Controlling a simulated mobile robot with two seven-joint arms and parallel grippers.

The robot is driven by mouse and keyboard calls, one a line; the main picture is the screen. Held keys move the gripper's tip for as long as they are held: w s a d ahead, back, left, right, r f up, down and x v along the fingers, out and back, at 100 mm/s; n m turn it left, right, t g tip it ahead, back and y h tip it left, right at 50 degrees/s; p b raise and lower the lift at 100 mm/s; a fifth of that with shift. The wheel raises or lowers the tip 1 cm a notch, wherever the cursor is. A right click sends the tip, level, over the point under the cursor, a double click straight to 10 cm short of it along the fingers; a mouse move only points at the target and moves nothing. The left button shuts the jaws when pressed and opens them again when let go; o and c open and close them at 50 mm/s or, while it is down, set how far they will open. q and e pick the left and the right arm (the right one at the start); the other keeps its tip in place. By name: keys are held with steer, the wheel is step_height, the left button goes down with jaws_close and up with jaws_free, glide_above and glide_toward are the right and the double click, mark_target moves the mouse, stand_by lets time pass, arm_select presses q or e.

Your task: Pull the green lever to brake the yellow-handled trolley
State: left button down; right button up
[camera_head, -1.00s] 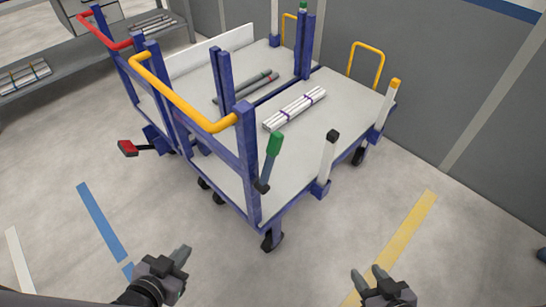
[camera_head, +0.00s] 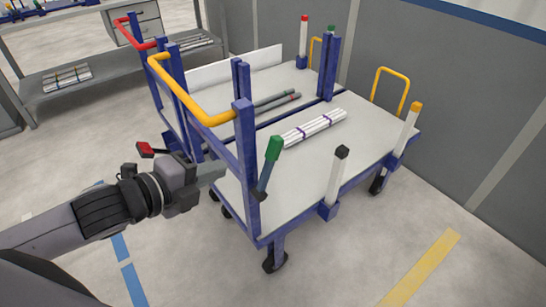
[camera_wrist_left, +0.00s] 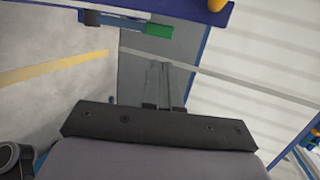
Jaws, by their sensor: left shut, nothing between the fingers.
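The green lever (camera_head: 274,147) stands upright at the near end of the yellow-handled trolley (camera_head: 225,203), its green grip on top of a dark shaft. In the left wrist view the green grip (camera_wrist_left: 158,31) lies near the top, beyond the fingertips. The trolley's yellow handle (camera_head: 188,103) runs along the top of its blue end frame. My left gripper (camera_head: 217,172) is shut and empty, left of the lever and apart from it, close to the blue frame. Its closed fingers (camera_wrist_left: 165,82) show in the left wrist view. My right gripper is out of view.
A red-handled trolley stands behind, with its red handle (camera_head: 128,28) and a red lever (camera_head: 146,149). White pipes (camera_head: 314,127) and dark pipes (camera_head: 276,103) lie on the decks. A black-capped post (camera_head: 336,178) stands right of the lever. Floor is clear in front.

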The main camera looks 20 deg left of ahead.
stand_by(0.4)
arm_select(q)
glide_toward(271, 149)
steer(key=x, duration=0.6)
steer(key=shift+w+d+f, duration=0.1)
steer(key=shift+w+d, duration=0.1)
steer(key=shift+w, duration=0.15)
stand_by(0.3)
